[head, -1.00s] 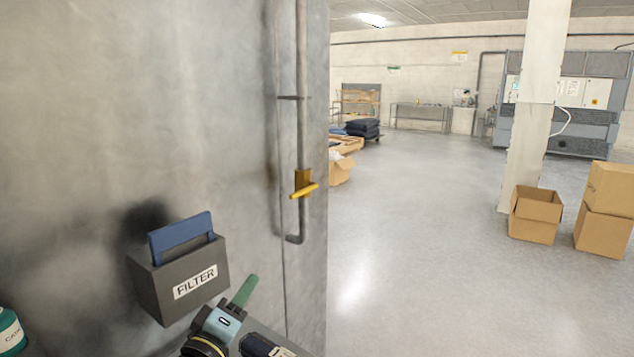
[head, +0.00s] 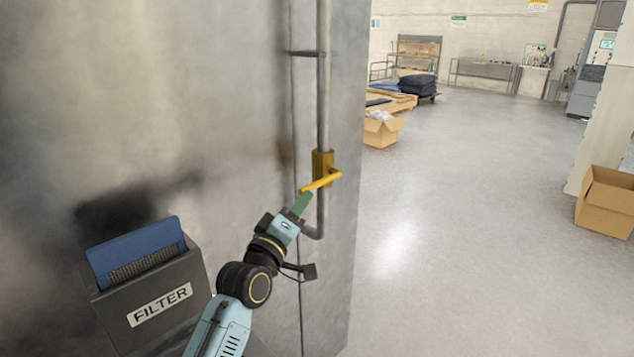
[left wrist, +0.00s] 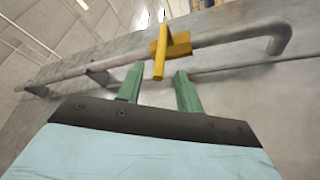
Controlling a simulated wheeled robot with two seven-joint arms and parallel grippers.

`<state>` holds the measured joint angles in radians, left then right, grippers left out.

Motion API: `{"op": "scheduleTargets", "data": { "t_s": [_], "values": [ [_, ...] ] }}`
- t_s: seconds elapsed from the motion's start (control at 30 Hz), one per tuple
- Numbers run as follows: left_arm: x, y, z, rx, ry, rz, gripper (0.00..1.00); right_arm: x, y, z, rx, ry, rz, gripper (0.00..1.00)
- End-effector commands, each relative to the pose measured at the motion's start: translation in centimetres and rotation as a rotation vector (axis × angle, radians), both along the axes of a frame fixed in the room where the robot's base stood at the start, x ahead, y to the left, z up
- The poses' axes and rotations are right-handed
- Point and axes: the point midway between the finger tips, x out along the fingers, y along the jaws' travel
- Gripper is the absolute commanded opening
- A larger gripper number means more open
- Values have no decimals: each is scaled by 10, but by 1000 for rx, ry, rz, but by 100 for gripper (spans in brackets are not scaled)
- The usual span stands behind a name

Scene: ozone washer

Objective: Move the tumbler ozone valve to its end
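The yellow ozone valve (head: 322,165) sits on a vertical grey pipe on the metal wall, its handle (head: 318,184) pointing out to the lower left. In the left wrist view the valve's handle (left wrist: 159,60) shows just beyond the fingertips, roughly between them. My left gripper (head: 303,203) is right below the handle in the head view. In the left wrist view my left gripper (left wrist: 157,75) has its two green fingers apart, with nothing held. Whether a finger touches the handle, I cannot tell. My right gripper is not in view.
A grey FILTER box (head: 155,300) with a blue filter (head: 137,250) in it is on the wall at lower left. The pipe (head: 324,90) runs along the wall near its edge. Open floor (head: 460,220) lies to the right, with a cardboard box (head: 606,202) at far right.

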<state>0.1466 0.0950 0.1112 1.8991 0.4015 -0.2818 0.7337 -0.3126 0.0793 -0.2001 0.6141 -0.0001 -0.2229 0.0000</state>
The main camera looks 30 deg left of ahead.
Motion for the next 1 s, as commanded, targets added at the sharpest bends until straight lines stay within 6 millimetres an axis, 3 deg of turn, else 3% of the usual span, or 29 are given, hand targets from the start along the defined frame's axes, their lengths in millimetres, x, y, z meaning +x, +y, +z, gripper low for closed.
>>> {"op": "scheduleTargets", "data": {
  "t_s": [0.2, 0.4, 0.87, 1.0],
  "values": [
    [43, 0, 11, 0, -1, 0, 36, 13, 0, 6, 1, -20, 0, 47],
    [67, 0, 15, 0, -1, -1, 36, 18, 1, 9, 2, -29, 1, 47],
    [76, 0, 17, 0, 0, 0, 36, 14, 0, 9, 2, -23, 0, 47],
    [76, 0, 17, 0, 0, 0, 18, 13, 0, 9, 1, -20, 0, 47]
  ]
}}
